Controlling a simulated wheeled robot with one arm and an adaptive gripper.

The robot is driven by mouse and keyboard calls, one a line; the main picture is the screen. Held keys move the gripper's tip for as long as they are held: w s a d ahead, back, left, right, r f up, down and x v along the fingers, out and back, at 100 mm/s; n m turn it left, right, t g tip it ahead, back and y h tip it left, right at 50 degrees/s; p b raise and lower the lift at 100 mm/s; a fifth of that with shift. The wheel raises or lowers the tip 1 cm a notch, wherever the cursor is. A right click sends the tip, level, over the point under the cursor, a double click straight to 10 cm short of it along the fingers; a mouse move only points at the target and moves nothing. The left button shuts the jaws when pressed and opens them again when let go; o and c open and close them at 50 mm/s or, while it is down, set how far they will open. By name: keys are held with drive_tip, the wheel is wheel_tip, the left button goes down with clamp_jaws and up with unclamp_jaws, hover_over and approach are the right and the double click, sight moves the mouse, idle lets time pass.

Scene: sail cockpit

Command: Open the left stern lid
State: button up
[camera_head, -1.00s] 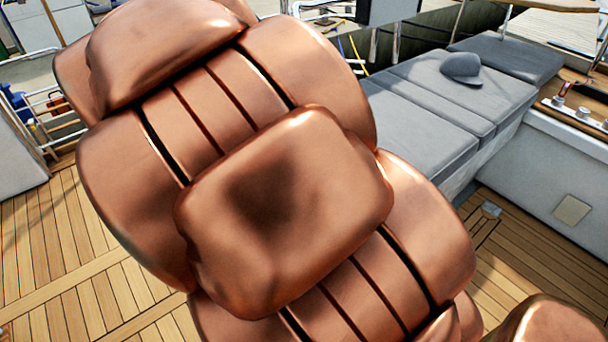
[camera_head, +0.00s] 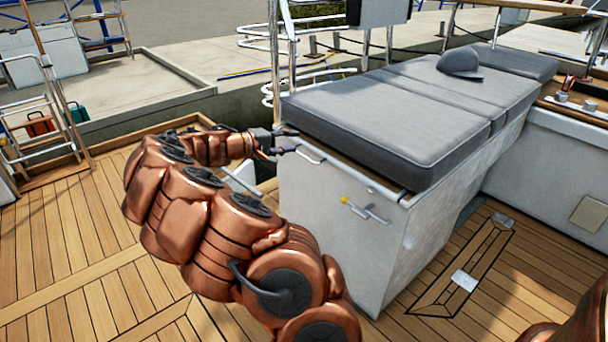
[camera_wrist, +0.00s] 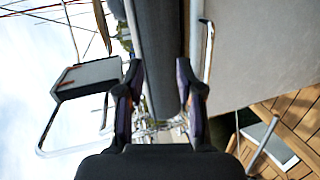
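A white locker bench (camera_head: 325,245) stands at centre right in the head view, with a grey cushioned top (camera_head: 375,130). No separate part is clearly marked as the left stern lid; a thin wooden edge shows under the cushion. A short rail handle (camera_head: 310,156) sits near the top of the locker's end face and shows in the wrist view (camera_wrist: 208,50). My gripper (camera_head: 290,142) is at the cushion's near left corner, by this handle. In the wrist view its fingers (camera_wrist: 160,75) are apart, with the grey cushion edge between or beyond them; contact cannot be told.
A latch with a yellow knob (camera_head: 362,208) projects from the locker face. A cap (camera_head: 459,65) lies on the cushion. A metal railing post (camera_head: 275,60) rises behind my gripper. Open teak deck (camera_head: 80,240) lies to the left, and a side coaming (camera_head: 560,170) bounds the right.

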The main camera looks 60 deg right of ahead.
drive_tip(key=n+t+b, duration=0.1)
drive_tip(key=b, duration=0.2)
approach(303, 156)
drive_tip(key=d+f, duration=0.2)
drive_tip(key=d, duration=0.1)
drive_tip(key=shift+n+h, duration=0.3)
drive_tip(key=shift+h, duration=0.1)
drive_tip(key=shift+s+r+b+x, duration=0.15)
drive_tip(key=shift+b+x, duration=0.15)
drive_tip(key=shift+x, duration=0.95)
drive_tip(key=shift+s+b+x, duration=0.15)
drive_tip(key=shift+b+x, duration=0.15)
drive_tip(key=shift+x, duration=0.95)
drive_tip(key=shift+s+r+b+x, duration=0.15)
drive_tip(key=shift+b+x, duration=0.15)
drive_tip(key=shift+x, duration=0.95)
drive_tip(key=shift+a, duration=0.1)
drive_tip(key=shift+w, duration=0.1)
clamp_jaws()
